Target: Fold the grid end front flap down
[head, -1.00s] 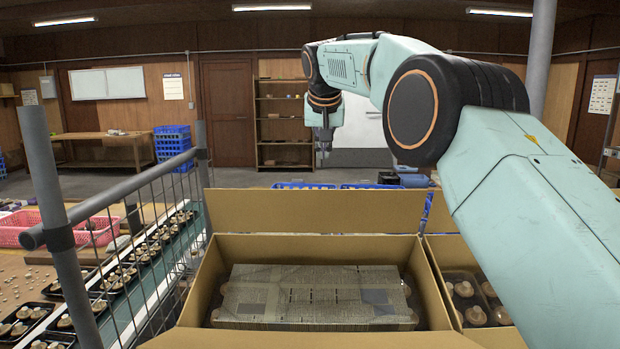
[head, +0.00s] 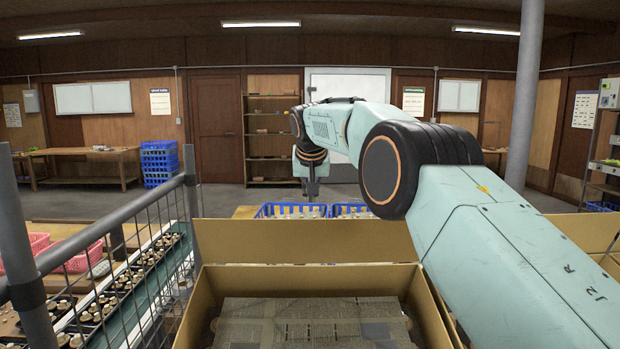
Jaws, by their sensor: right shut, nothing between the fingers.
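An open cardboard box (head: 196,315) stands close in front of me. A grey-green patterned slab (head: 310,325) lies inside it. The box's far flap (head: 300,240) stands upright behind the opening. The near side of the box is below the bottom edge of the view, so its near flap is hidden. I cannot tell which flap is the grid end front flap. My right gripper (head: 311,196) hangs pointing down beyond the far flap, apart from the box. It is shut and empty. My left gripper is out of view.
A metal mesh rail (head: 125,270) and a conveyor with black mushroom trays are at the left. Blue crates (head: 290,211) stand behind the box. A pink basket (head: 80,258) is at far left. My right arm covers the right side.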

